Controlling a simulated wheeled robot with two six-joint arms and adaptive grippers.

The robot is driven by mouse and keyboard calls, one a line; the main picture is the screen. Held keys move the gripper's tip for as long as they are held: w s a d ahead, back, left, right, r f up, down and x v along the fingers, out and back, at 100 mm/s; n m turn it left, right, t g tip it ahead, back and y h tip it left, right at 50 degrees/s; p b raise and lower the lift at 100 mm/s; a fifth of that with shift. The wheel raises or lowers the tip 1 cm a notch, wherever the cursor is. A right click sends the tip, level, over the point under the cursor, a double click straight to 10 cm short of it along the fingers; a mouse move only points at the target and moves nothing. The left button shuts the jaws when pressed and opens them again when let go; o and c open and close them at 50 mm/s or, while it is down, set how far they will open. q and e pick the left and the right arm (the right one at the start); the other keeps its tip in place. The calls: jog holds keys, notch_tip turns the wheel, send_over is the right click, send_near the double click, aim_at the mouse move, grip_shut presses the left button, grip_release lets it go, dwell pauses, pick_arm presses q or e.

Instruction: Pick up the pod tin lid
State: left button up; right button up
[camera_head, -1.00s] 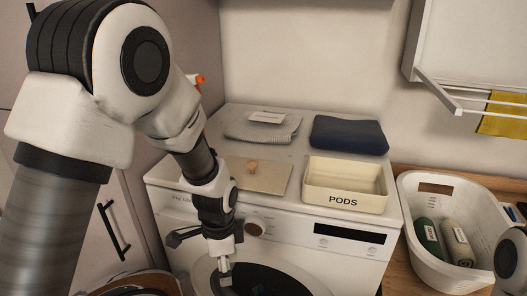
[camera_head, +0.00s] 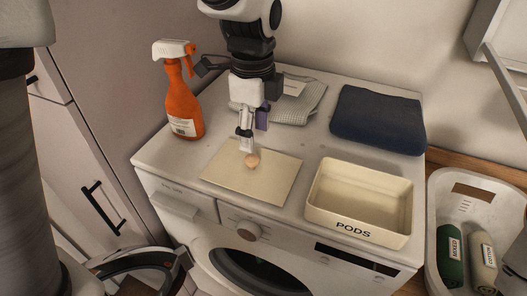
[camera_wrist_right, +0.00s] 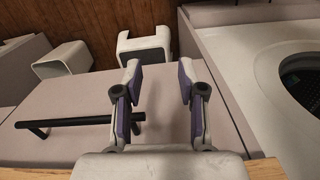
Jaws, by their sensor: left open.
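My right gripper (camera_wrist_right: 160,95) is open and empty in the right wrist view, in front of a pale cabinet with a black handle (camera_wrist_right: 80,121).
An orange spray bottle (camera_head: 182,100) stands left of the lid. A grey folded cloth (camera_head: 303,105) and a navy folded towel (camera_head: 378,119) lie behind. The washer door (camera_head: 140,265) is open.

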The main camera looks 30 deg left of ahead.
aim_at(252, 158)
pick_arm(q)
jog(key=s, duration=0.1)
jog(key=s+f+p, duration=0.1)
jog(key=s, duration=0.1)
jog(key=shift+d+f, duration=0.1)
jog(key=shift+d, duration=0.1)
jog(key=shift+s+f+p, duration=0.25)
jog(key=shift+f+p, duration=0.1)
jog(key=shift+f, duration=0.45)
jog(key=f, duration=0.1)
jog(key=w+f, duration=0.1)
jog(key=shift+w+f, duration=0.25)
jog(key=shift+f, duration=0.15)
jog(key=shift+w+f, duration=0.2)
jog(key=shift+w, duration=0.1)
jog(key=shift+s+r, duration=0.15)
jog(key=shift+s, duration=0.15)
jog(key=c, duration=0.4)
jog(key=shift+s+r, duration=0.1)
jog(key=shift+s, duration=0.2)
grip_shut()
jog(key=shift+w, duration=0.2)
pick_arm(e)
jog(key=shift+s+r, duration=0.75)
jog(key=shift+r, duration=0.35)
